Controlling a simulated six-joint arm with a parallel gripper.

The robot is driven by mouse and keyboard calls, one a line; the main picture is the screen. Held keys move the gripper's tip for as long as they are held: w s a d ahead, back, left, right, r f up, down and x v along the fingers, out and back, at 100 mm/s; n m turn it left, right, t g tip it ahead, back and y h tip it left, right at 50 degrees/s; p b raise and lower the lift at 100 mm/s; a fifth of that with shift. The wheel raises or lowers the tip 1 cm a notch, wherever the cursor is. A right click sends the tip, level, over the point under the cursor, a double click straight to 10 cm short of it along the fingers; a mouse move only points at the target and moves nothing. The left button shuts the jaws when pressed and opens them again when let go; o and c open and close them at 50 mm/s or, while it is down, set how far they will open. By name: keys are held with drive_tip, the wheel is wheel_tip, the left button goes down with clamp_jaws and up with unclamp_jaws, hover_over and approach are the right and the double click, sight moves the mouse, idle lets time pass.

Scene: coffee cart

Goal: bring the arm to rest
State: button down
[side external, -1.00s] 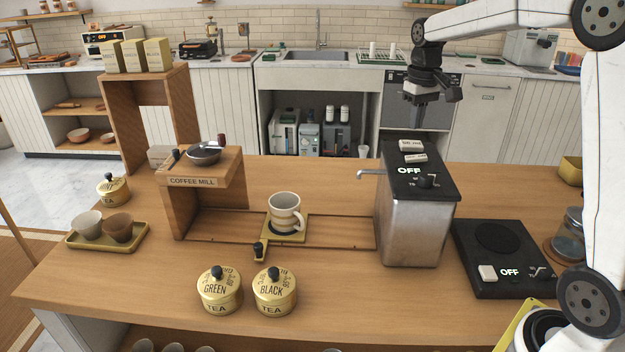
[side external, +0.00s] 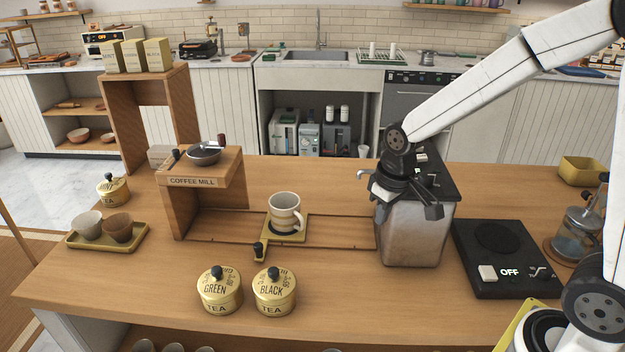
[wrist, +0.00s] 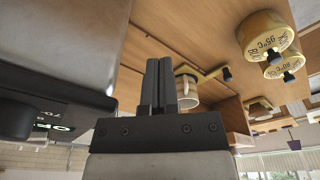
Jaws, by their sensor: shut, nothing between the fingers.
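My gripper (wrist: 160,64) is shut and empty in the wrist view, its two dark fingers side by side. In the side external view the end of my arm is low at the metal boiler (side external: 412,236), overlapping its upper left part; the fingers are hard to make out there. I cannot tell whether it touches the boiler. A striped mug (side external: 285,213) stands upright on a yellow holder (side external: 272,238), left of my gripper. It also shows partly behind the fingers in the wrist view (wrist: 188,90).
The coffee mill (side external: 205,180) stands left of the mug. Green and black tea tins (side external: 219,292) are at the front. A black hot plate (side external: 505,262) reading OFF and a glass press (side external: 577,238) are at the right.

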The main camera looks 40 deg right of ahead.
drive_tip(key=s+a+f+t, duration=0.1)
drive_tip(key=s+f, duration=0.2)
drive_tip(key=s, duration=0.4)
drive_tip(key=shift+s+a+f, duration=0.15)
drive_tip(key=shift+s+a, duration=0.1)
drive_tip(key=shift+s, duration=0.1)
idle(0.6)
